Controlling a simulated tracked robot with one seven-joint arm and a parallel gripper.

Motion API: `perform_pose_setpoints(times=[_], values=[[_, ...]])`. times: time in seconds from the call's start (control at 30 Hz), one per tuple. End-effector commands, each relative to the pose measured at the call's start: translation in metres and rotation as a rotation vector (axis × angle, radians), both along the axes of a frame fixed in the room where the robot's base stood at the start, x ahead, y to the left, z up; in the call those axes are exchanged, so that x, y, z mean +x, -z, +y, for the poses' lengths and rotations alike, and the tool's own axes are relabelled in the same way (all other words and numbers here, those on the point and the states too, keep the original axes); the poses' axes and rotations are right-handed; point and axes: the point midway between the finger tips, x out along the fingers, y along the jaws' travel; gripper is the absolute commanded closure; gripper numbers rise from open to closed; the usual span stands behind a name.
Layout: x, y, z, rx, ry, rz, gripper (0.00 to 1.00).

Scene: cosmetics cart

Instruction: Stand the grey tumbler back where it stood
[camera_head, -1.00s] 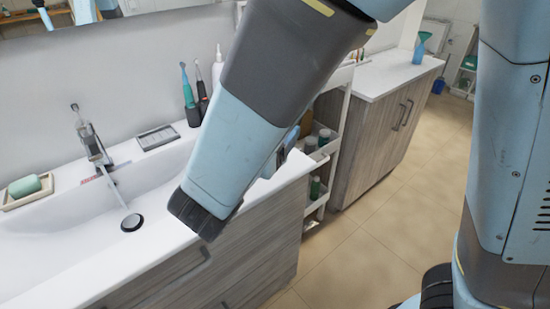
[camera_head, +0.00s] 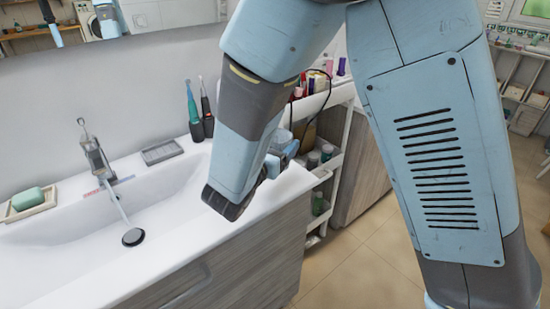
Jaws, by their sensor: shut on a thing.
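My forearm hangs over the front right edge of the washbasin and hides much of what is behind it. Part of my gripper (camera_head: 288,151) shows just right of the forearm, beside the slim cart. It is shut on a small rounded grey thing, which looks like the grey tumbler (camera_head: 281,138). Only its upper part shows, and the fingertips are hidden. I cannot tell whether it touches anything below.
The white slim cart (camera_head: 336,165) stands between the basin (camera_head: 70,225) and a wooden cabinet (camera_head: 362,180), with bottles on its shelves and cosmetics on top. Two toothbrushes (camera_head: 195,115), a grey tray (camera_head: 162,152) and a soap dish (camera_head: 30,207) stand along the basin's back.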

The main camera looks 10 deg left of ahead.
Motion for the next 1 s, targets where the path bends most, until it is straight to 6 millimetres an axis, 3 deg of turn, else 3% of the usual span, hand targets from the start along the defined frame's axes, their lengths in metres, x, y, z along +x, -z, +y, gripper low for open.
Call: perform_pose_setpoints(times=[0.2,0.47,0.7,1.0], values=[[0.017,0.022,0.004,-0.001,0.0,0.0,0.56],[0.026,0.032,0.005,0.0,0.0,-0.001,0.56],[0.026,0.059,0.005,0.0,0.0,0.0,0.56],[0.025,0.061,0.005,0.001,0.0,0.0,0.56]])
